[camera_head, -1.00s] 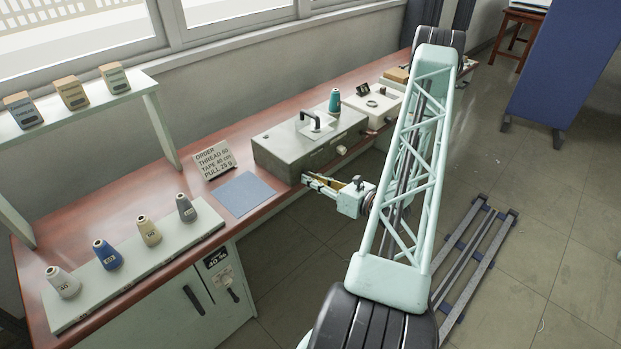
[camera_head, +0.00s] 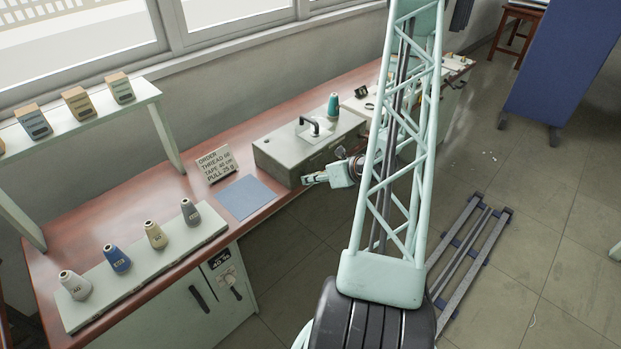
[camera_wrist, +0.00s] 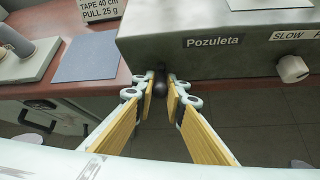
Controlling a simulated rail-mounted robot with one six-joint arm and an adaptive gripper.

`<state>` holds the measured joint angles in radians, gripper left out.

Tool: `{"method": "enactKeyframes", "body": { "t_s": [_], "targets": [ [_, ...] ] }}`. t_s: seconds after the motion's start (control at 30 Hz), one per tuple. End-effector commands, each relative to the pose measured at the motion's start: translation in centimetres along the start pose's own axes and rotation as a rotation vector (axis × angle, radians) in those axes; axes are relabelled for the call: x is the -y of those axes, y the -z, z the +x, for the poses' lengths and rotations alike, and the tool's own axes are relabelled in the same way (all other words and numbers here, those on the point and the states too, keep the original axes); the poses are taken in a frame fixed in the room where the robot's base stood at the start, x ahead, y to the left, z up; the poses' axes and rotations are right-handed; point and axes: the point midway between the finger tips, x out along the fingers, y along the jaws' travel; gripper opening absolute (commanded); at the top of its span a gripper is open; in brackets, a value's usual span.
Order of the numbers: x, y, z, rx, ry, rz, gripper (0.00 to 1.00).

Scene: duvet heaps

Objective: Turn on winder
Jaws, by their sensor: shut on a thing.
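The winder is a grey-green box (camera_head: 310,150) labelled "Pozuleta" on the red-brown bench. It carries a black bent arm (camera_head: 312,124) and a teal cone of thread (camera_head: 333,104). My gripper (camera_head: 305,180) is at the winder's lower left front corner. In the wrist view, my gripper (camera_wrist: 161,84) has its yellow-padded fingers closed on a dark rounded lever (camera_wrist: 160,78) at the winder's front. The fingers hide part of the lever, and its position is hard to tell. A white speed knob (camera_wrist: 293,69) beside a "SLOW" label is on the winder's front, right of my fingers.
Several thread cones stand on a pale board (camera_head: 135,265) further left. A white device (camera_head: 362,108) sits right of the winder.

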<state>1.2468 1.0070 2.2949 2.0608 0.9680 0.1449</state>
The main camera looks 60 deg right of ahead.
Motion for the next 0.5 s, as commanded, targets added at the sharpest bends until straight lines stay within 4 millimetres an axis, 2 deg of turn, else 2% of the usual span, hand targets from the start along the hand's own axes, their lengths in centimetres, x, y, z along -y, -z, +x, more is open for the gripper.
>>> {"method": "enactKeyframes", "body": {
  "t_s": [0.5],
  "targets": [
    [-0.24, -0.81, -0.26, -0.187, 0.044, 0.02, 0.01]
  ]
}}
